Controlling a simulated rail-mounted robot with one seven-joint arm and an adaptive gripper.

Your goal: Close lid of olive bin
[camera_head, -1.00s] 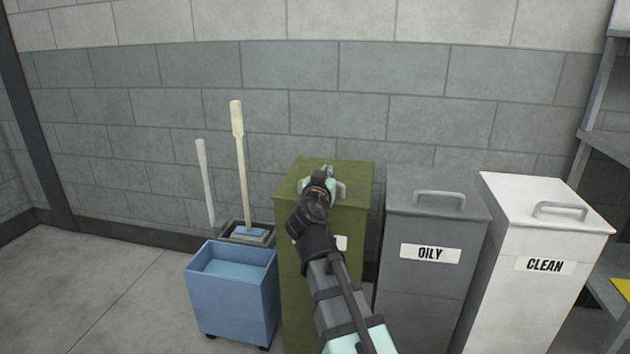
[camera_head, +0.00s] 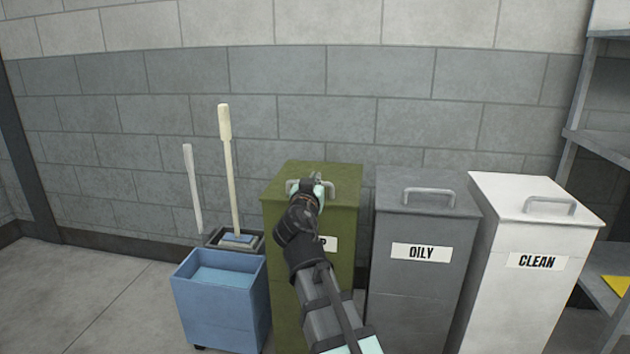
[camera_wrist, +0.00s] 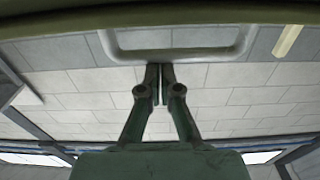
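The olive bin (camera_head: 284,285) stands between the blue bucket and the grey bin. Its olive lid (camera_head: 345,177) appears to lie flat on top in the head view. The lid's handle (camera_head: 328,190) is partly hidden by my gripper (camera_head: 316,182), which is over the lid. In the wrist view, the handle (camera_wrist: 183,53) is a grey loop under the olive lid edge (camera_wrist: 225,15). My gripper (camera_wrist: 160,70) has its two fingers together, tips at or just beside the handle bar. Nothing is visibly held; contact with the handle is unclear.
A blue bucket (camera_head: 215,305) with mop handles (camera_head: 226,140) behind it stands at left. A grey bin labelled OILY (camera_head: 410,290) and a white bin labelled CLEAN (camera_head: 515,300) stand at right, beside a shelf (camera_head: 598,145). A block wall is behind.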

